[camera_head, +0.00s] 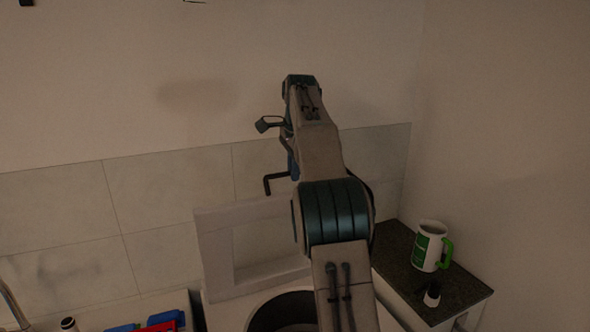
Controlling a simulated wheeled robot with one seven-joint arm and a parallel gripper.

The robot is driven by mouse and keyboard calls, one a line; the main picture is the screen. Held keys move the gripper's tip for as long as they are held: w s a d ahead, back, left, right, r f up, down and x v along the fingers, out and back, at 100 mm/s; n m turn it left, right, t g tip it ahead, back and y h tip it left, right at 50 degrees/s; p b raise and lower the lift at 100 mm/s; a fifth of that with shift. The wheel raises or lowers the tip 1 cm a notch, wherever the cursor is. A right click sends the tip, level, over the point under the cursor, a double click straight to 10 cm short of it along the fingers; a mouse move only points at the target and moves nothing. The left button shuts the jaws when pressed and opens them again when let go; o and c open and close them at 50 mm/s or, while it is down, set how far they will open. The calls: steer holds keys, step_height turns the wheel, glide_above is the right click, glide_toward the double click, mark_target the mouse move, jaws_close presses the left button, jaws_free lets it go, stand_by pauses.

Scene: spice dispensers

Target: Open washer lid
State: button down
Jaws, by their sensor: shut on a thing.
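The washer lid (215,255) is a pale frame with a window-like opening. It stands raised and nearly upright at the back of the washer (228,314), close to the tiled wall. The washer's dark round drum opening (285,312) shows below it, partly covered by my arm. My gripper (279,184) is at the lid's top edge, shut on the lid. My arm hides most of the gripper and the right part of the lid, so the contact itself is hard to see.
A dark counter (455,287) at right holds a white and green mug (429,246) and a small dark-topped bottle (432,295). Red and blue items (155,326) lie at the lower left, near a faucet (14,306). The tiled wall (170,210) is close behind the lid.

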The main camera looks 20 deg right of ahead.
steer(key=shift+f, duration=0.45)
steer(key=c, duration=1.5)
jaws_free()
steer(key=shift+w+f, duration=0.1)
steer(key=shift+w, duration=0.05)
steer(key=shift+o, duration=0.2)
steer(key=shift+w, duration=0.3)
steer(key=shift+s+d+r, duration=0.1)
steer(key=shift+s+r, duration=0.15)
steer(key=shift+s, duration=0.05)
steer(key=shift+w, duration=0.1)
